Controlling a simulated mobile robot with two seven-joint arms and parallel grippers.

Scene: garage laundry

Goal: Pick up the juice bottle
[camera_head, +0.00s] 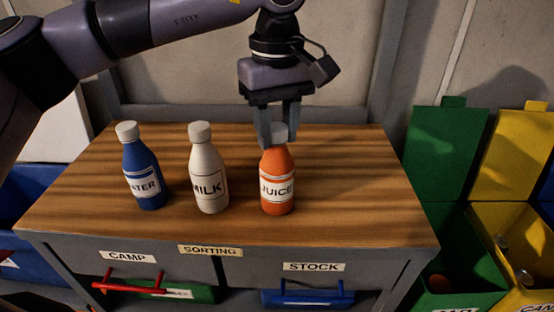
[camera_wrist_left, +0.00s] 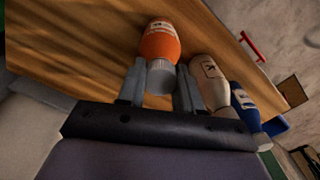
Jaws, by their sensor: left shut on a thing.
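The orange juice bottle (camera_head: 277,190) with a white cap stands upright on the right part of the wooden table top. My left gripper (camera_head: 278,130) comes down over it from above, with its fingers on either side of the cap, shut on it. In the left wrist view the juice bottle (camera_wrist_left: 160,42) shows with its cap between the fingertips of my left gripper (camera_wrist_left: 160,78). The bottle's base appears to be at the table surface; I cannot tell whether it is clear of it. My right gripper is in neither view.
A white milk bottle (camera_head: 208,170) and a blue water bottle (camera_head: 142,172) stand to the left on the table (camera_head: 345,180). Green (camera_head: 445,155) and yellow (camera_head: 515,155) bins stand right of the table. Red (camera_head: 128,286) and blue (camera_head: 305,297) handles are at the front. The table's right side is clear.

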